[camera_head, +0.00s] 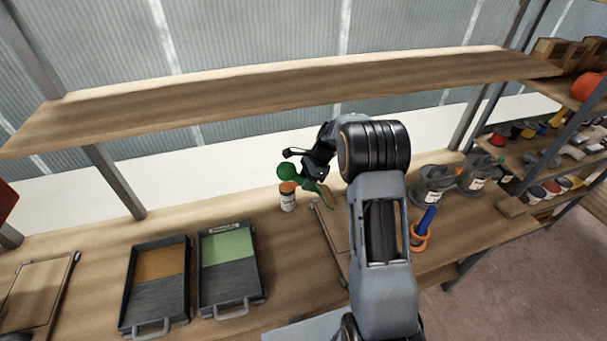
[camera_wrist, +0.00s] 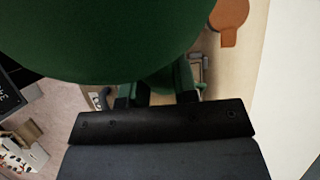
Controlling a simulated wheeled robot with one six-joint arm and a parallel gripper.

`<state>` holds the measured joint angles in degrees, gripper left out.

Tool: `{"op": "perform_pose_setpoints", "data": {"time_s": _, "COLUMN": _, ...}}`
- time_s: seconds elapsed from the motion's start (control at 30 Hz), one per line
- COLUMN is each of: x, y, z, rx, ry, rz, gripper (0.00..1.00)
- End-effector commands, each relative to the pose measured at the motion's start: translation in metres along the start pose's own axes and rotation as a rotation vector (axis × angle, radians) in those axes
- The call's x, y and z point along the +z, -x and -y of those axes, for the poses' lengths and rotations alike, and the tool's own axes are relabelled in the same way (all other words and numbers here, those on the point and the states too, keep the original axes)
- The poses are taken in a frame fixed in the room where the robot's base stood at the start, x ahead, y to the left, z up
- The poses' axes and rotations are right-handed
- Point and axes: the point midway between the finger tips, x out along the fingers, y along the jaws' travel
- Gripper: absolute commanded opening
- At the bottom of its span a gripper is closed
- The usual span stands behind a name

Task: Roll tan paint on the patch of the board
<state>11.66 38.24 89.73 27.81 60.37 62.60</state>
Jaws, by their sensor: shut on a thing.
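My gripper (camera_head: 317,168) is shut on a green tool (camera_head: 289,172) above the bench. The tool has a rounded green part; I cannot clearly make out a roller head. In the wrist view, the green tool (camera_wrist: 120,35) fills the upper left and hides much of what lies beyond the jaws. A tray with tan paint (camera_head: 160,263) stands on the bench at left, with its dark ramp toward me. A tray with green paint (camera_head: 228,250) stands right of it. A board (camera_head: 328,235) lies partly hidden behind my arm; its patch cannot be made out.
Another board (camera_head: 35,295) lies far left. A blue-handled thing in an orange holder (camera_head: 419,237) and grey cans (camera_head: 433,187) stand right of my arm. A wooden shelf (camera_head: 250,98) spans above the bench.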

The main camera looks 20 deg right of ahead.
Motion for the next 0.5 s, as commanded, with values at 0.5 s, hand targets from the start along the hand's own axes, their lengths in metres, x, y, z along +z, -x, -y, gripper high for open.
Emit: {"op": "perform_pose_setpoints", "data": {"time_s": 0.5, "x": -0.019, "y": -0.035, "z": 0.000, "rx": -0.002, "ry": -0.005, "rz": 0.000, "gripper": 0.00}}
